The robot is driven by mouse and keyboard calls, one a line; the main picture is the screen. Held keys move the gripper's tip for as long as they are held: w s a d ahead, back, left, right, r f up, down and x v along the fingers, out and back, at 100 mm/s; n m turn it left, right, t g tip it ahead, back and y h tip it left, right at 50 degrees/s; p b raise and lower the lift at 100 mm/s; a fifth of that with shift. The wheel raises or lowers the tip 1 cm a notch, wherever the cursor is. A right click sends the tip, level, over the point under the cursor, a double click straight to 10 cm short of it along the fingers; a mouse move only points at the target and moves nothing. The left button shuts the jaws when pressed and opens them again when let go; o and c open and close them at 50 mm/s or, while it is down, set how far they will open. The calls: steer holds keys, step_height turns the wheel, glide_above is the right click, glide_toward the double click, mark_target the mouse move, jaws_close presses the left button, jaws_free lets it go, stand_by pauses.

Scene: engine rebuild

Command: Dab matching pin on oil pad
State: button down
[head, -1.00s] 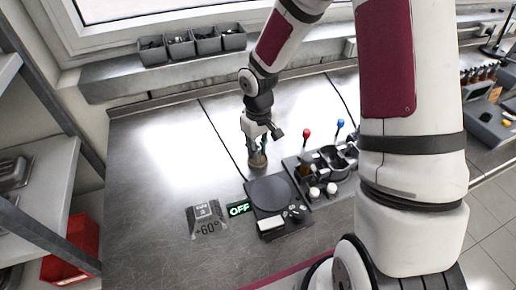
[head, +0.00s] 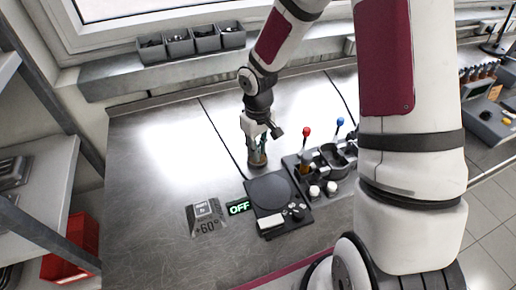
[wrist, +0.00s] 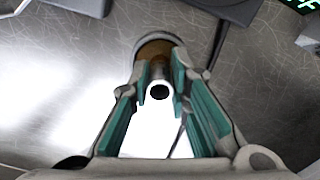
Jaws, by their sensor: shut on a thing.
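My gripper (head: 258,146) points down over the bench left of the black tool station. It is shut on a metal pin (wrist: 160,92), whose round end with a dark hole shows between the green finger pads in the wrist view. The fingers hide much of the pin.
A black scale-like plate (head: 270,192) lies in front of the pad, beside a green OFF display (head: 239,207) and a +60° block (head: 206,216). Bench (head: 150,180) to the left is clear.

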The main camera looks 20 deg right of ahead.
steer(key=shift+r+p, duration=1.55)
steer(key=shift+r, duration=1.85)
